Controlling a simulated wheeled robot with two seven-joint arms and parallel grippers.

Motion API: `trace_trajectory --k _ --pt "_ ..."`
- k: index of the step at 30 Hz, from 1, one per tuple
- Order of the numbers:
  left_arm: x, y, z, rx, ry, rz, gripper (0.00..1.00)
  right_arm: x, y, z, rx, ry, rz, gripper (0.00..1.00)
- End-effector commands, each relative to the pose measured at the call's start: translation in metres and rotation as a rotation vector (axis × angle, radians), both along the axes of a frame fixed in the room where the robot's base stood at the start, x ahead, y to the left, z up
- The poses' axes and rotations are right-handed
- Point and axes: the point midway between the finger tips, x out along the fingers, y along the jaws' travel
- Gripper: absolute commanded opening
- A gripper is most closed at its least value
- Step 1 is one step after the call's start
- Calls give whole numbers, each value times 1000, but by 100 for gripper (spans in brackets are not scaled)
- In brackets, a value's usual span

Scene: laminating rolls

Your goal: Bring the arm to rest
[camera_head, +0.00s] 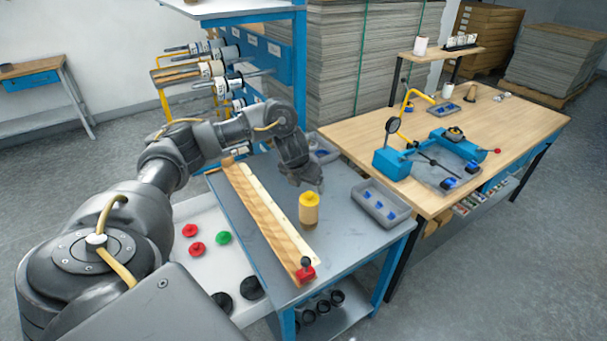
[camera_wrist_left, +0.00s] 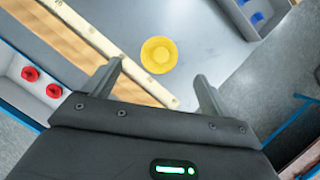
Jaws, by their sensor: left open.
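My left arm comes in from the left in the head view, and its gripper (camera_head: 306,180) hangs over the grey table (camera_head: 345,245). The left gripper is open and empty; in the left wrist view its two fingers (camera_wrist_left: 160,88) stand wide apart. A yellow-capped roll (camera_head: 309,208) stands upright on the table, just in front of the gripper in the head view. In the left wrist view the roll's round yellow top (camera_wrist_left: 159,55) lies beyond and between the fingertips, apart from both. My right gripper is in neither view.
A wooden rail (camera_head: 262,215) with a red end stop (camera_head: 305,270) lies along the table. A grey tray (camera_head: 403,219) with blue parts sits at the right edge. A white bin (camera_head: 197,215) with red and green buttons is at left. A wooden workbench (camera_head: 500,120) stands behind.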

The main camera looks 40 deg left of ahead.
Motion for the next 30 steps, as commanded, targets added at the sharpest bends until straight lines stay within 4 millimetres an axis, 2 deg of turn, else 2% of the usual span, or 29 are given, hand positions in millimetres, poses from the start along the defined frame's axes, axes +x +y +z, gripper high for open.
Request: trace_trajectory --k 1,6,19,22,23,26,29,30 --pt "-3 0 12 3 -1 -2 84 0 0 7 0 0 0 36" --pt "-10 -2 26 2 0 -1 84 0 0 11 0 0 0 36" --pt "-12 -3 28 0 2 0 84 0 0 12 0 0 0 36" --pt "-11 -12 23 -12 -5 -4 84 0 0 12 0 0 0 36" --pt "-10 -18 19 -20 -11 -7 84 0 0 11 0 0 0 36" --pt "-6 -58 -1 -85 -52 -10 84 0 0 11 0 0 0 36" --pt "-8 -123 -29 -216 -117 19 84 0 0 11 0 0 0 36" --pt "-12 -153 -40 -290 -142 47 84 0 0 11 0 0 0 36"
